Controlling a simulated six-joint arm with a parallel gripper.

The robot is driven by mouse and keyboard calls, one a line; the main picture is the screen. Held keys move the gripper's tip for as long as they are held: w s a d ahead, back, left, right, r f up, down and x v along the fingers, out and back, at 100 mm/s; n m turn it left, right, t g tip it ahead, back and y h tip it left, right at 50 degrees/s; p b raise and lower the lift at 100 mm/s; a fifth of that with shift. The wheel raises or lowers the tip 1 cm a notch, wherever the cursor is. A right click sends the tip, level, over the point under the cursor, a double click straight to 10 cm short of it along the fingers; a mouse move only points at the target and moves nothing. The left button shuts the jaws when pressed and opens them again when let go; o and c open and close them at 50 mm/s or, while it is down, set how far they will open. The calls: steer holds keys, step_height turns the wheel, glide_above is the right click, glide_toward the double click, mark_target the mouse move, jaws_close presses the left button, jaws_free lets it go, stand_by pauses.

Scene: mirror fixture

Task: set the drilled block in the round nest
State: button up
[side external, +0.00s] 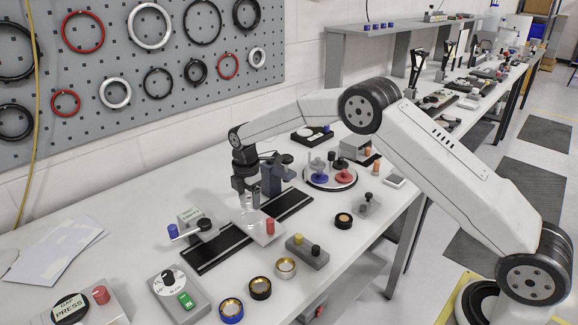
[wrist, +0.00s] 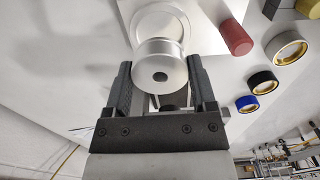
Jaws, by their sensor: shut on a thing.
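The drilled block (wrist: 150,54) is a short silver cylinder with a dark hole in its face. My gripper (wrist: 160,72) is shut on it, one dark finger at each side. In the wrist view the block overlaps the edge of the round nest (wrist: 142,18), a pale ring on a light plate. I cannot tell the gap between block and nest. In the side external view my gripper (side external: 246,198) points down above the fixture plate (side external: 258,232); the block is small and hard to make out there.
A red peg (side external: 270,226) stands on the plate beside the nest; it also shows in the wrist view (wrist: 235,38). A dark blue clamp (side external: 271,178) stands close right of my gripper. A black rail (side external: 215,252) and gold-lined rings (side external: 260,287) lie nearby.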

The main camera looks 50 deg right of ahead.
mark_target(251, 218)
steer(key=shift+f, duration=1.5)
steer(key=shift+f, duration=0.7)
stand_by(1.5)
steer(key=o, duration=1.2)
steer(key=shift+f, duration=0.1)
steer(key=shift+o, duration=0.2)
steer(key=shift+r, duration=3.55)
steer(key=shift+s, duration=0.1)
